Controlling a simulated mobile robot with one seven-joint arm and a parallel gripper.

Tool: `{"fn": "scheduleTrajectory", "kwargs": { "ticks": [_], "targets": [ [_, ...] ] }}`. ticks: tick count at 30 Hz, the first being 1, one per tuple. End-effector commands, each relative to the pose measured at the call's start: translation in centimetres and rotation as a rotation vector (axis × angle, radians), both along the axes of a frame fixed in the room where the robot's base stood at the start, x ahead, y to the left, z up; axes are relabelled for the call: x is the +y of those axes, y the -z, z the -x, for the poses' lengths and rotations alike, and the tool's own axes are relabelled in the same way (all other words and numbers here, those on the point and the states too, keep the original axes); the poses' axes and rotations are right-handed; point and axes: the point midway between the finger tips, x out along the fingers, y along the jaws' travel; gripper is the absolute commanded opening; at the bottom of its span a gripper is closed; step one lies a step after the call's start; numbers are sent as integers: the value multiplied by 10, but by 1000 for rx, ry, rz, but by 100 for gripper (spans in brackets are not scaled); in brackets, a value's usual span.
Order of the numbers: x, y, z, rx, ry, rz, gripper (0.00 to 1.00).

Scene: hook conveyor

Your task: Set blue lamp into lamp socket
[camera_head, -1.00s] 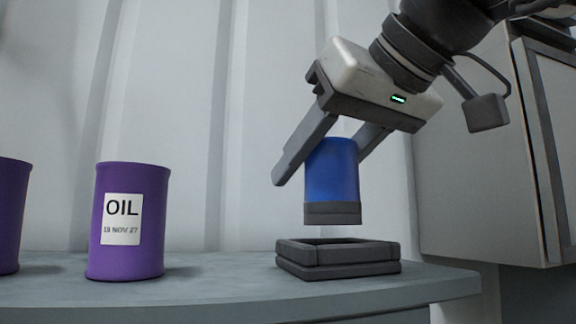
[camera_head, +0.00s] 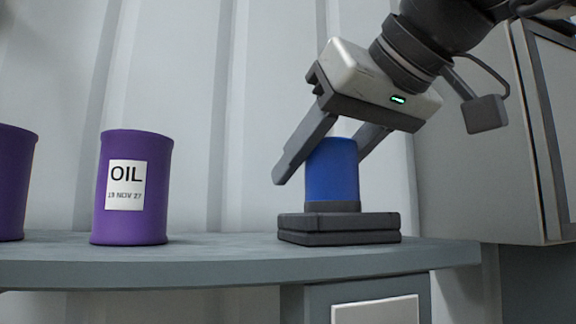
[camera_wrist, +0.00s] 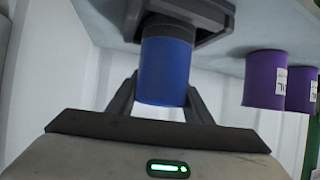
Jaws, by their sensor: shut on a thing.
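The blue lamp (camera_head: 331,172) is upright between the fingers of my gripper (camera_head: 322,165). My gripper is shut on it and tilted, coming from the upper right. The lamp's dark base meets the dark square lamp socket (camera_head: 338,229) on the shelf, its lower edge hidden behind the socket's rim. I cannot tell if it is fully seated. In the wrist view the blue lamp (camera_wrist: 164,72) sits between both fingers, its dark end at the socket frame (camera_wrist: 214,20).
A purple oil can (camera_head: 134,188) stands on the shelf (camera_head: 215,262) left of the socket, with another purple can (camera_head: 14,182) at the left edge. A grey cabinet (camera_head: 470,150) is on the right. The shelf between can and socket is clear.

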Motion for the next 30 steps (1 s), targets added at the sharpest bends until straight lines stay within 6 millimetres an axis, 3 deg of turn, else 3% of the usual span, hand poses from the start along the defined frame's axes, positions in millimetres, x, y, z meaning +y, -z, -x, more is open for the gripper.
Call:
{"fn": "scheduleTrajectory", "kwargs": {
  "ticks": [24, 25, 28, 30],
  "targets": [
    [0, 9, 0, 3, 0, 1, 21],
    [0, 9, 0, 3, 0, 0, 49],
    [0, 9, 0, 3, 0, 1, 66],
    [0, 9, 0, 2, 0, 1, 68]
  ]
}}
